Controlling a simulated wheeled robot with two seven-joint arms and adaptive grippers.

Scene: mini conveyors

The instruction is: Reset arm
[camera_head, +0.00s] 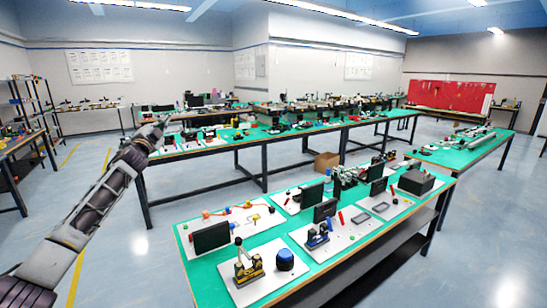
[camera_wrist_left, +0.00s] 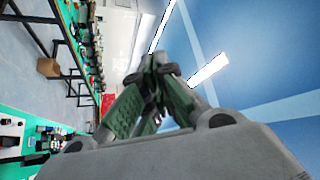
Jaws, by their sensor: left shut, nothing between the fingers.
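My left arm comes in from the left in the head view and is raised above the floor, left of the near table. Its gripper (camera_head: 160,125) is at the arm's upper end, in front of the far green-topped tables and touching nothing that I can see. In the left wrist view the left gripper (camera_wrist_left: 155,75) has its green-padded fingers together with nothing between them. That view is turned on its side, with the ceiling on the right. My right gripper is in neither view.
A near green-topped table (camera_head: 206,277) carries several white boards with small devices, black panels and a dark box (camera_head: 416,182). Longer green tables stand behind it. A cardboard box (camera_head: 326,161) lies on the floor under them. The floor (camera_head: 150,250) between my left arm and the near table is clear.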

